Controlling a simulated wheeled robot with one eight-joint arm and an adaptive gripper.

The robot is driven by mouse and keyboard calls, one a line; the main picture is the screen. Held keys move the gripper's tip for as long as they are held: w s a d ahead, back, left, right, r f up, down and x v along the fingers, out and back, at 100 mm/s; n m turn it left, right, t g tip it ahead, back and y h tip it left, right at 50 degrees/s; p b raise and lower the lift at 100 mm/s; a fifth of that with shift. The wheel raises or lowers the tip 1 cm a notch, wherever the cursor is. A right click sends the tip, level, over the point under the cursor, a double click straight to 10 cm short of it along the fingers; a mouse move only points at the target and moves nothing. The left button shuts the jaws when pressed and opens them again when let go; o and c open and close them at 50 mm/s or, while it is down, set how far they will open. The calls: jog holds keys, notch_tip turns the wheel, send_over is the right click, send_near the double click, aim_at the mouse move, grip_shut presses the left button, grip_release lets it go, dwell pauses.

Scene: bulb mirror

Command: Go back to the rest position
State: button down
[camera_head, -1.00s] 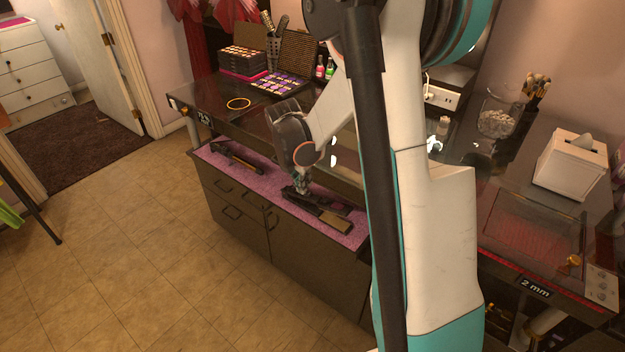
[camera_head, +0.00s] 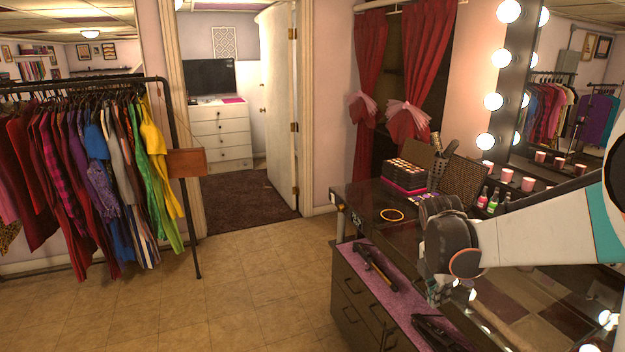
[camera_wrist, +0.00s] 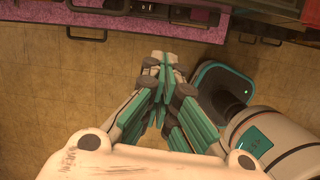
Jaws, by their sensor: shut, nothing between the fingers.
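My gripper (camera_head: 440,290) hangs at the end of my white and teal arm, above the pink-topped dark cabinet at the lower right of the head view. In the wrist view my gripper (camera_wrist: 162,65) points down with its fingers together and nothing between them. Below it are the tiled floor and part of my own base. The cabinet's pink top (camera_wrist: 150,12) runs along the upper edge of the wrist view. The gripper touches nothing that I can see.
A dark vanity table (camera_head: 365,195) with palettes and bottles stands beside a bulb mirror (camera_head: 497,80). Dark tools (camera_head: 376,268) lie on the cabinet top. A clothes rack (camera_head: 185,190) stands at the left. The tiled floor (camera_head: 240,290) between is clear.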

jog(key=s+a+r+m+t+y, duration=0.1)
jog(key=s+a+r+m+t, duration=0.2)
jog(key=s+a+m, duration=0.4)
jog(key=s+a+r+m+t+y, duration=0.1)
jog(key=s+a+r+m, duration=0.5)
jog(key=s+m, duration=0.6)
jog(key=shift+s+a+m+t+y, duration=0.3)
jog(key=shift+s+a+m+t, duration=0.1)
jog(key=shift+a+m+t, duration=0.4)
jog(key=shift+d+r, duration=0.1)
